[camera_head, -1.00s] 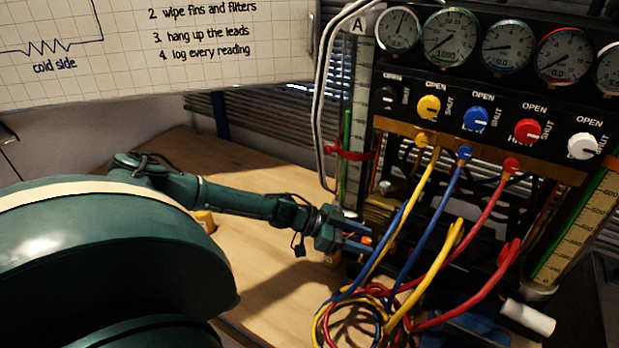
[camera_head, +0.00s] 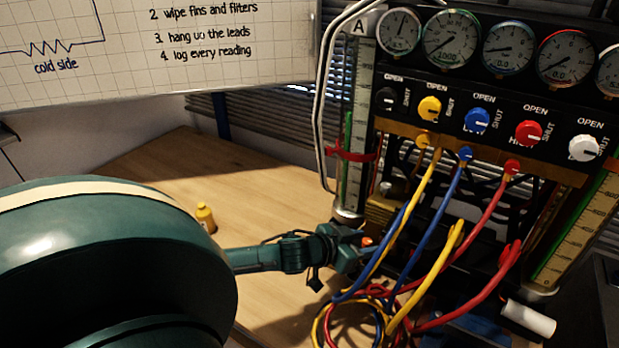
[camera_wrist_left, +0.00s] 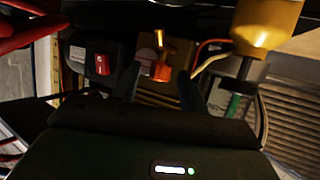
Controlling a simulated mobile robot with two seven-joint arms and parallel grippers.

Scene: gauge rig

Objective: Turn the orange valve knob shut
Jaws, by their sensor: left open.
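The orange valve knob (camera_head: 367,241) shows as a small orange spot low on the rig, partly hidden by my left gripper. In the left wrist view the orange knob (camera_wrist_left: 160,69) stands ahead, between the tips of two dark fingers. My left gripper (camera_head: 362,254) is open and close in front of the knob, beside the hoses. In the wrist view its fingers (camera_wrist_left: 160,88) stand apart, one on each side of the knob. I cannot tell whether they touch it. My right gripper is not in view.
Yellow (camera_head: 410,222), blue (camera_head: 432,222) and red hoses (camera_head: 483,222) hang just right of the gripper and coil below it. A red switch (camera_wrist_left: 102,64) shows left of the knob. A yellow bottle (camera_head: 206,218) stands on the otherwise clear table (camera_head: 165,160) at left.

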